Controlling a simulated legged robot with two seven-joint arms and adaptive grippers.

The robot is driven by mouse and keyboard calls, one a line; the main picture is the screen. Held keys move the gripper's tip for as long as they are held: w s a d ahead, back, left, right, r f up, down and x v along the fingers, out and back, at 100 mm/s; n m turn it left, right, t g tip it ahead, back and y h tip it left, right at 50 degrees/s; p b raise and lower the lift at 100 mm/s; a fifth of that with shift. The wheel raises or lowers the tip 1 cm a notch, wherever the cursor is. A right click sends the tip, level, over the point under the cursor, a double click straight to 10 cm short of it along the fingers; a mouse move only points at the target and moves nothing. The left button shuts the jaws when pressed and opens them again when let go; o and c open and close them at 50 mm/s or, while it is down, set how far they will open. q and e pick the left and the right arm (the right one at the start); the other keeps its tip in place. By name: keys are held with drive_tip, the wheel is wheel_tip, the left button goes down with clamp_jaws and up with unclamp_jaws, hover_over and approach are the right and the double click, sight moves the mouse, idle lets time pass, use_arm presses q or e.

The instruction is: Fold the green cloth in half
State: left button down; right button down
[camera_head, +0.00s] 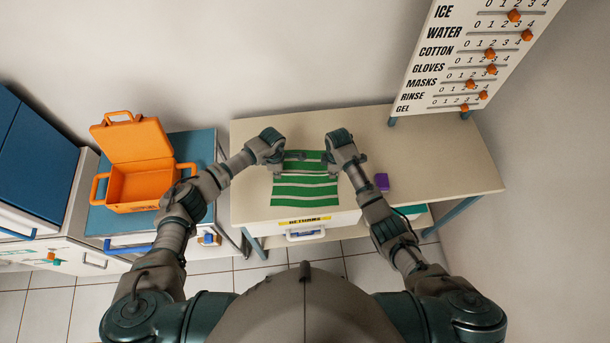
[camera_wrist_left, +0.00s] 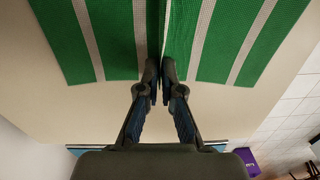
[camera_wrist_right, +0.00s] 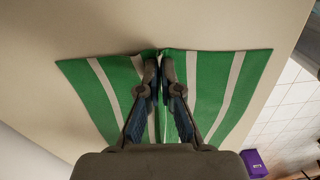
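The green cloth (camera_head: 305,191) with white stripes lies spread on the beige table, mostly flat. My left gripper (camera_head: 290,157) is over its left side toward the far end. In the left wrist view the fingers (camera_wrist_left: 159,80) are together on the cloth's edge (camera_wrist_left: 210,45), with a raised crease running from between them. My right gripper (camera_head: 327,158) is over the cloth's right side. In the right wrist view its fingers (camera_wrist_right: 161,65) are also together on the edge, and the cloth (camera_wrist_right: 215,85) puckers between them. My grippers hide parts of the far end.
A small purple block (camera_head: 381,182) stands on the table (camera_head: 440,165) right of the cloth. An open orange case (camera_head: 140,185) sits on a blue-topped cart at left. A board with orange sliders (camera_head: 470,55) stands at the back right. The table's right part is clear.

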drive_tip(key=shift+s+d+f, duration=0.1)
drive_tip(key=shift+s, duration=0.05)
